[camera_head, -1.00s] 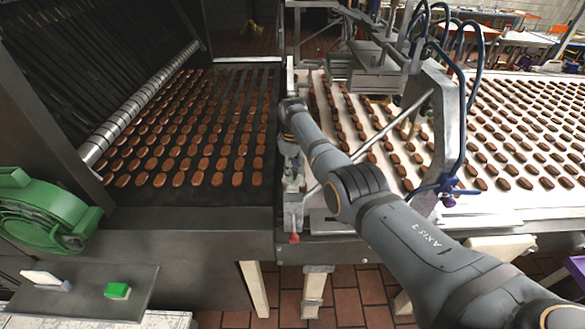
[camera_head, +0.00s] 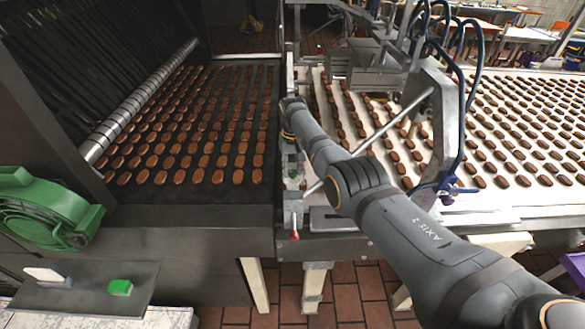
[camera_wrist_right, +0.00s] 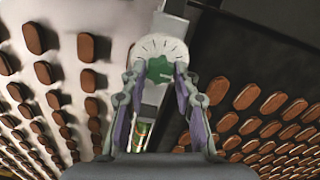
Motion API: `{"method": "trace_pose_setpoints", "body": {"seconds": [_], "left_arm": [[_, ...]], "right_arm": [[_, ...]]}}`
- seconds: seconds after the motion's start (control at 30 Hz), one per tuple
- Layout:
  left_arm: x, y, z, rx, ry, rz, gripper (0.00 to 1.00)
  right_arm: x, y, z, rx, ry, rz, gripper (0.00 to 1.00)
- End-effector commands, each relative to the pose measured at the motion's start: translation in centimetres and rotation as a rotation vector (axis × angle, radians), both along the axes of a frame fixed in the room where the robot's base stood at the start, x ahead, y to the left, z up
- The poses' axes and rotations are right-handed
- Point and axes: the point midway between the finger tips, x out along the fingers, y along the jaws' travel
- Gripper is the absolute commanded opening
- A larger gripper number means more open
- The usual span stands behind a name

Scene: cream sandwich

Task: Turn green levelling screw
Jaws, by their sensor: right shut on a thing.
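The green levelling screw (camera_wrist_right: 160,70) shows in the right wrist view, at the middle of a pale round dial (camera_wrist_right: 160,46) with tick marks. My right gripper (camera_wrist_right: 159,77) is shut on the screw, with one purple-padded finger at each side of it. In the head view my right gripper (camera_head: 292,170) points down at the narrow metal strip between the two belts, partly hidden by my own arm. The screw cannot be made out there. My left gripper is not in view.
A dark belt (camera_head: 262,200) with rows of brown biscuits lies left of the strip, a white belt (camera_head: 470,205) with more to the right. A metal frame (camera_head: 440,110) with blue hoses stands beside my arm. A red-tipped lever (camera_head: 294,235) sits at the front edge.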

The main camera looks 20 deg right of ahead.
Motion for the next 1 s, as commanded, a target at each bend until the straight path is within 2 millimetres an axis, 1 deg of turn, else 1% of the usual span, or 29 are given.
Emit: {"method": "trace_pose_setpoints", "body": {"seconds": [0.03,0.3,0.7,0.73,0.87,1.0], "left_arm": [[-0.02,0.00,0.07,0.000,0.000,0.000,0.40],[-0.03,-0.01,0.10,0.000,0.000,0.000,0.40],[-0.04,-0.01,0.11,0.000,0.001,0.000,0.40],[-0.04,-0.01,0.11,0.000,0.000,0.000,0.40],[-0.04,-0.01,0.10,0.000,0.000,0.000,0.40],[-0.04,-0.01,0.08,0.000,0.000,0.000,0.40]], "right_arm": [[0.32,-0.08,0.50,-0.001,-0.011,-0.017,0.00],[0.37,-0.09,0.57,-0.001,-0.013,-0.065,0.00],[0.43,-0.09,0.66,-0.001,-0.016,-0.069,0.00],[0.44,-0.09,0.67,-0.001,-0.016,-0.069,0.34],[0.32,-0.08,0.49,-0.001,-0.011,-0.068,0.51],[0.22,-0.04,0.33,-0.001,-0.008,-0.068,0.53]]}}
